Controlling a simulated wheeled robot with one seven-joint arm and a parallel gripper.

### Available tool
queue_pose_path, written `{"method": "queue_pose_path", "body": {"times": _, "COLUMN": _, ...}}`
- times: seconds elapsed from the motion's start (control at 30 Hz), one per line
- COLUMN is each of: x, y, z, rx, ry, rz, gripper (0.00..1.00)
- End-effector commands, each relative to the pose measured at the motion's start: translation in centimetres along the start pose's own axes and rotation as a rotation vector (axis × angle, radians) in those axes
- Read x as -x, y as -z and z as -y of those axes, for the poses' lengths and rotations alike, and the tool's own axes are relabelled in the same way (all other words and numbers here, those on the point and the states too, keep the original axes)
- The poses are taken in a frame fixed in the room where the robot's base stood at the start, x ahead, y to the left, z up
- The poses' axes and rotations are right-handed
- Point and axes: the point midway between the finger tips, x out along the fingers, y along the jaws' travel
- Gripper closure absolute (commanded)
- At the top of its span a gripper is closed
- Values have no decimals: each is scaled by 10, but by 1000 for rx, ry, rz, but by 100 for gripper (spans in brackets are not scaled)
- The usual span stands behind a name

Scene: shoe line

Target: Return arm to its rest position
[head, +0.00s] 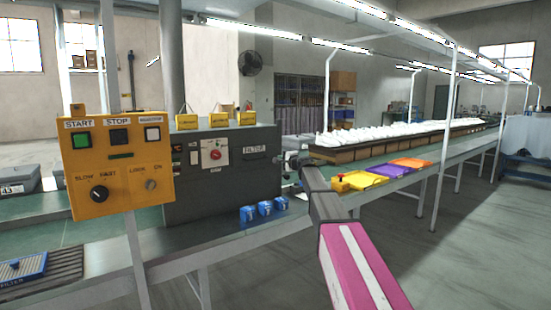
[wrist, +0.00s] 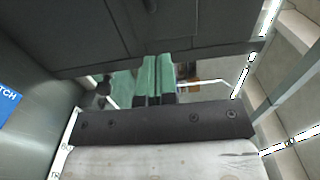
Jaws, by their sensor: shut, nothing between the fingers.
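My arm, with a pink link, reaches up from the bottom right in the head view. Its far end, my gripper (head: 294,159), is in front of the right end of the grey machine cabinet (head: 220,170). It looks small and dark there. The fingers are shut with nothing held. In the wrist view a dark bar with screws (wrist: 160,121) crosses the lower part of the picture, and a large dark surface fills the top.
A yellow control box (head: 118,165) stands at left. Blue cans (head: 264,209) sit on the line near the cabinet. Yellow, purple and orange trays (head: 398,168) lie to the right of my arm, below a row of white shoes (head: 400,131). The floor at right is clear.

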Motion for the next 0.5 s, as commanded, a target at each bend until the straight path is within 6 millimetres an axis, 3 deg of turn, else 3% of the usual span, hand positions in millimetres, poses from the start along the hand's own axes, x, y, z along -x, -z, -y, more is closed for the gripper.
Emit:
{"method": "queue_pose_path", "body": {"times": 0.03, "x": 16, "y": -2, "z": 0, "rx": 0, "ry": 0, "rz": -1, "gripper": 100}}
{"method": "queue_pose_path", "body": {"times": 0.1, "x": 28, "y": -2, "z": 0, "rx": 0, "ry": 0, "rz": 0, "gripper": 100}}
{"method": "queue_pose_path", "body": {"times": 0.33, "x": 53, "y": -5, "z": -10, "rx": 14, "ry": -18, "rz": 7, "gripper": 100}}
{"method": "queue_pose_path", "body": {"times": 0.43, "x": 66, "y": -18, "z": -39, "rx": 62, "ry": -77, "rz": 30, "gripper": 100}}
{"method": "queue_pose_path", "body": {"times": 0.5, "x": 80, "y": -31, "z": -72, "rx": 114, "ry": -145, "rz": 57, "gripper": 100}}
